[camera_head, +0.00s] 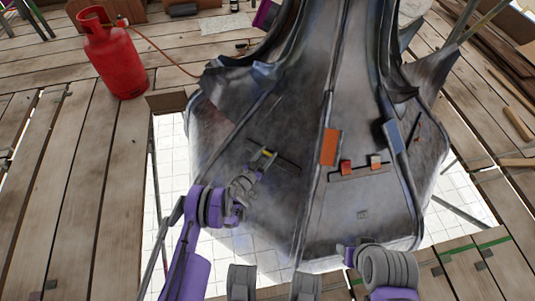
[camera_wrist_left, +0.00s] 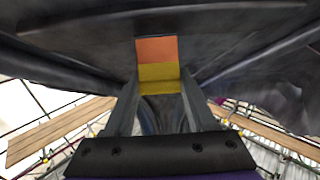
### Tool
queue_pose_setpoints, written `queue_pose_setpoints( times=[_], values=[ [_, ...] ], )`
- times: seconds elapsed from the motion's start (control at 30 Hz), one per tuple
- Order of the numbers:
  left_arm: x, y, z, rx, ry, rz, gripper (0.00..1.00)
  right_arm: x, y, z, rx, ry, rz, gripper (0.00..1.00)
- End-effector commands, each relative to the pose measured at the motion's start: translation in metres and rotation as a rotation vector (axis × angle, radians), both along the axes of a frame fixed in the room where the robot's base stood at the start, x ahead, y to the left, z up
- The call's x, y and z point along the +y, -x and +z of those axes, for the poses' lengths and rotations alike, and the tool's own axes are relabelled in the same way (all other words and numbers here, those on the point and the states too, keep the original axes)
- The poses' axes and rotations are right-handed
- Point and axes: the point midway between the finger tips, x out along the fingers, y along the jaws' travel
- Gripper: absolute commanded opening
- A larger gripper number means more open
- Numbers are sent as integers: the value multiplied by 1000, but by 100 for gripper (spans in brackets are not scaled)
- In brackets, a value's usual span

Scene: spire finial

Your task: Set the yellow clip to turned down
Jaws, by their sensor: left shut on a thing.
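The yellow clip (camera_head: 268,152) is a small piece on the dark metal face of the spire, at a dark slotted strip left of the middle ridge. My left gripper (camera_head: 260,165) reaches up to it from the lower left. In the left wrist view the yellow clip (camera_wrist_left: 158,76) sits between the two fingertips (camera_wrist_left: 160,88), and the gripper is shut on it. An orange patch (camera_wrist_left: 156,50) adjoins its upper edge there. Fingers and wrist partly hide the clip in the head view. My right arm shows at the lower right, but its gripper cannot be made out.
An orange plate (camera_head: 331,147) lies on the ridge. A red block (camera_head: 346,167) and a grey-white block (camera_head: 375,161) sit on another strip to the right. A red gas cylinder (camera_head: 112,55) stands on the planks at upper left. Open gaps surround the spire.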

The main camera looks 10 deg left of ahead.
Motion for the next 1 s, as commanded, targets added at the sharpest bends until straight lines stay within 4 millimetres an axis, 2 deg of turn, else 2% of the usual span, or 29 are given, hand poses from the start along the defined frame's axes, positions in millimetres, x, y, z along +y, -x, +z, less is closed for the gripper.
queue_pose_setpoints(
  times=[0.03,0.1,0.47,1.0],
  values=[
    [0,0,0,0,0,0,11,0,0,0,0,0,0,50],
    [0,0,0,0,0,0,0,0,0,0,0,0,0,50],
    [-2,-3,3,61,-32,0,0,0,1,4,1,0,0,50],
    [-10,-20,6,373,-193,0,0,0,2,8,1,0,0,50]
  ],
)
